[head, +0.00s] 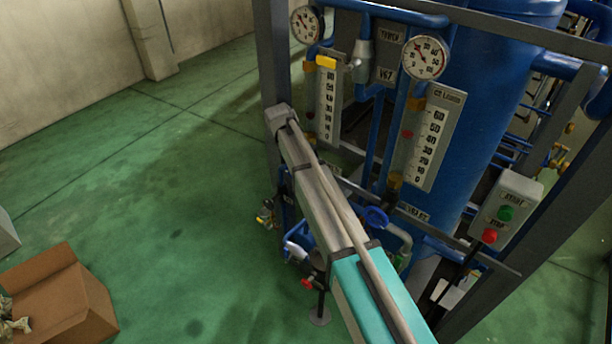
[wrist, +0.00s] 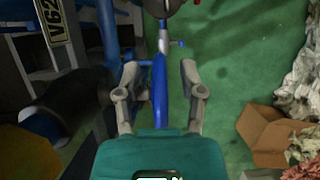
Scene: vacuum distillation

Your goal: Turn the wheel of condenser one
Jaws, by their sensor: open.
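My gripper (wrist: 159,76) is open in the wrist view, with one finger on each side. A blue upright pipe (wrist: 159,92) shows between the fingers. I cannot tell how far beyond them it is, and no grip on it shows. A dark round part (wrist: 183,6) is cut off by the top edge, above the pipe. In the head view a blue handwheel (head: 376,218) sits low on the rig, just right of my arm. A small red handle (head: 308,283) is lower down. No readable label marks condenser one, so I cannot tell which wheel is its own.
The blue column (head: 482,110) stands in a grey frame with gauges (head: 424,57) and scales (head: 437,138). A control box (head: 506,209) with green and red buttons is at right. A cardboard box (head: 62,300) is on the floor at lower left. The green floor (head: 150,190) is mostly clear.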

